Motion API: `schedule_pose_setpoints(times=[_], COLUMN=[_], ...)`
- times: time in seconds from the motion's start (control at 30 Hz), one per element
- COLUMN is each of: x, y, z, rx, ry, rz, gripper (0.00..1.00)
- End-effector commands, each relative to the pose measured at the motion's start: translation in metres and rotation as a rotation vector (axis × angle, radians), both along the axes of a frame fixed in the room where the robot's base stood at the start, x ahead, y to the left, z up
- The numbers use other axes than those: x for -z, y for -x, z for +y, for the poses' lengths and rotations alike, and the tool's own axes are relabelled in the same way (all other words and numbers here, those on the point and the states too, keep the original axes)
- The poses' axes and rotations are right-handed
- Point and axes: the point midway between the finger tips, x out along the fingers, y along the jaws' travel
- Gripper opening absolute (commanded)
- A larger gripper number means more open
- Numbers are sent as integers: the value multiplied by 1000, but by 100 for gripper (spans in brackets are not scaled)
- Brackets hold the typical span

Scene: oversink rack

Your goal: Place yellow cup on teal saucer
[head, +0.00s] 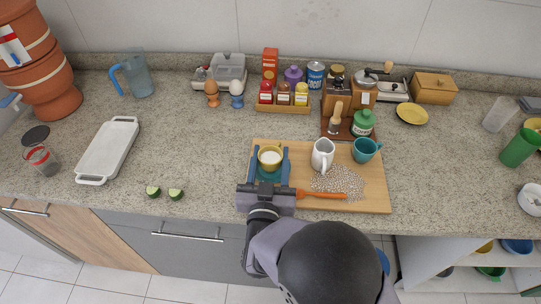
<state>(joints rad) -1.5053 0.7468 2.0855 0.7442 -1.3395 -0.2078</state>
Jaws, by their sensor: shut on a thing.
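The yellow cup (270,163), with something white inside, is upright at the left part of the wooden board. My gripper (270,151) reaches in from the front edge, with one finger on each side of the cup, and is shut on it. The teal saucer (268,175) shows in part between the fingers, just below the cup in the picture. The fingers and gripper body hide much of the saucer. I cannot tell whether the cup touches the saucer or is held slightly above it.
On the wooden board (376,196) stand a white pitcher (320,155) and a teal cup (366,151), with scattered beans (338,182) and an orange spatula (323,195). Jars and a grinder (337,98) stand behind.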

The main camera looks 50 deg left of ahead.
Motion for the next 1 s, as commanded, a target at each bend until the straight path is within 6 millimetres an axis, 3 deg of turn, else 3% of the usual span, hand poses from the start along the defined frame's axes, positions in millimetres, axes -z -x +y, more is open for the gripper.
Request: schedule_pose_setpoints(times=[0.33, 0.37, 0.43, 0.87, 1.0], x=[3, 3, 2, -3, 1], y=[0, 0, 0, 0, 12], z=[0, 0, 0, 0, -10], rx=[0, 0, 0, 0, -3], ry=[-2, -1, -1, -1, 1], rz=[-1, -1, -1, -1, -1], gripper=[21, 52, 66, 66, 66])
